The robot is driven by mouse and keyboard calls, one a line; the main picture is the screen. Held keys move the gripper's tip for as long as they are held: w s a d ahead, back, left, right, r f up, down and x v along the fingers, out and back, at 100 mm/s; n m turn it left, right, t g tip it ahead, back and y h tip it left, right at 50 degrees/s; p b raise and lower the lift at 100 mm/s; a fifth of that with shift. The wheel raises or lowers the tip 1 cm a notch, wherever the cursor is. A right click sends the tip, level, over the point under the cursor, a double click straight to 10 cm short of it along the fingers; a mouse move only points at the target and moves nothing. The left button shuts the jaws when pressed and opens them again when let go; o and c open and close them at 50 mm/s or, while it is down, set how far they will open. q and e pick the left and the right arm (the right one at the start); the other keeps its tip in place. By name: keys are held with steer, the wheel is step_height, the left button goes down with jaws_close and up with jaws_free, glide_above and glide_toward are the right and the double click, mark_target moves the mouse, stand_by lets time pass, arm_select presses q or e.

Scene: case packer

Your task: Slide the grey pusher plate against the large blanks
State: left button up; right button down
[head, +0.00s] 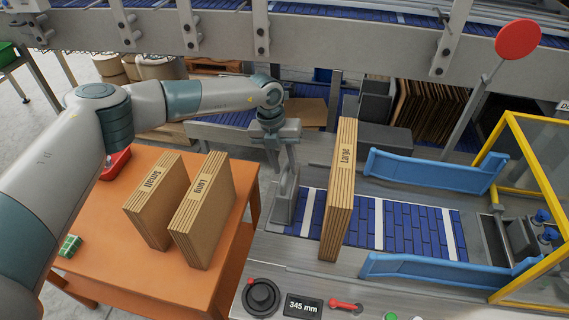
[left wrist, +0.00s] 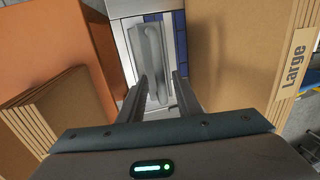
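The grey pusher plate (head: 284,199) stands upright at the left end of the blue slatted belt. It also shows in the left wrist view (left wrist: 150,45), with a raised handle bar on it. The large blanks (head: 341,190), an upright brown stack labelled "Large", stand on the belt to the right of the plate, with a gap between. They fill the right of the left wrist view (left wrist: 235,60). My left gripper (head: 278,158) points down at the plate's top. Its fingers (left wrist: 160,95) are apart, near the handle's near end; I cannot tell whether they touch it. My right gripper is out of view.
Small blanks (head: 153,205) and long blanks (head: 205,215) stand on the orange table (head: 130,270) at left. Blue guide rails (head: 430,172) flank the belt's right part. A yellow-framed guard (head: 490,150) stands at right. A display reading "345 mm" (head: 303,306) is in front.

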arm_select(q)
jaws_close()
steer(key=shift+d, duration=0.3)
steer(key=s+d+b, duration=0.1)
steer(key=d+b, duration=0.3)
steer(key=d, duration=0.4)
steer(key=shift+s+d, duration=0.4)
jaws_free()
steer(key=shift+a, duration=0.1)
